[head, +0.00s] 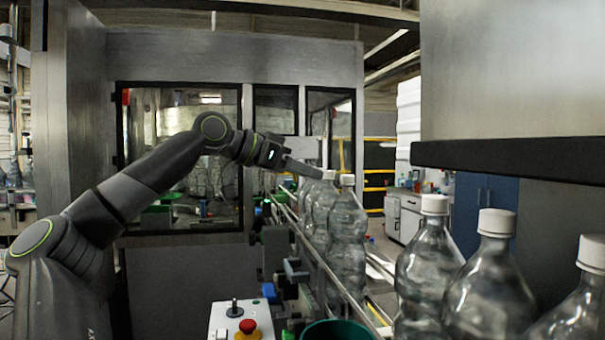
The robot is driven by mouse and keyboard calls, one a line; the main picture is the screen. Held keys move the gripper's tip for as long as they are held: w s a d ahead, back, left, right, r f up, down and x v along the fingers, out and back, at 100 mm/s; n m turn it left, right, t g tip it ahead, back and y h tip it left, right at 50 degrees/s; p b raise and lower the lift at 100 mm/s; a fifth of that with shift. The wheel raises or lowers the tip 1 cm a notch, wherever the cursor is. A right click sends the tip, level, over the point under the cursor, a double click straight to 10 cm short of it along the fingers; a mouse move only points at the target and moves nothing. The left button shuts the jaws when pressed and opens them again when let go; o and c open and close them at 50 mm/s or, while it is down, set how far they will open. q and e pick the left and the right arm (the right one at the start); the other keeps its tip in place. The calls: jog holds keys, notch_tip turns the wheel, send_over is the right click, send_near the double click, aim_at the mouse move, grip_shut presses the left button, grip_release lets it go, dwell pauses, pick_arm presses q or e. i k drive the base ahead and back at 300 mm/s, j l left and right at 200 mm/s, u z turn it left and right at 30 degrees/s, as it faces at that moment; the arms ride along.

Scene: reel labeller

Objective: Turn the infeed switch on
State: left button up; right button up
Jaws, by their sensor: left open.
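A pale control box (216,318) sits at the bottom middle of the head view, cut off by the lower edge. It carries a black upright lever switch (235,308), a red mushroom button (248,327) on a yellow base, and a small green button. No label is readable, so I cannot tell for certain which control is the infeed switch. My left gripper (305,169) is open, well above and to the right of the box, close to the caps of the bottles on the line. Nothing shows between its fingers. My right gripper is not in view.
Clear bottles with white caps (347,235) stand along a railed conveyor, and several larger ones (428,270) stand at the right. A green round bin (337,331) is beside the box. A grey machine with windows (300,68) stands behind. A dark ledge (520,153) juts in at right.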

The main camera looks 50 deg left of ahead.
aim_at(234, 312)
jog(key=k+j, duration=0.2)
jog(key=k, duration=0.3)
jog(key=k+j, duration=0.25)
jog(key=k, duration=0.2)
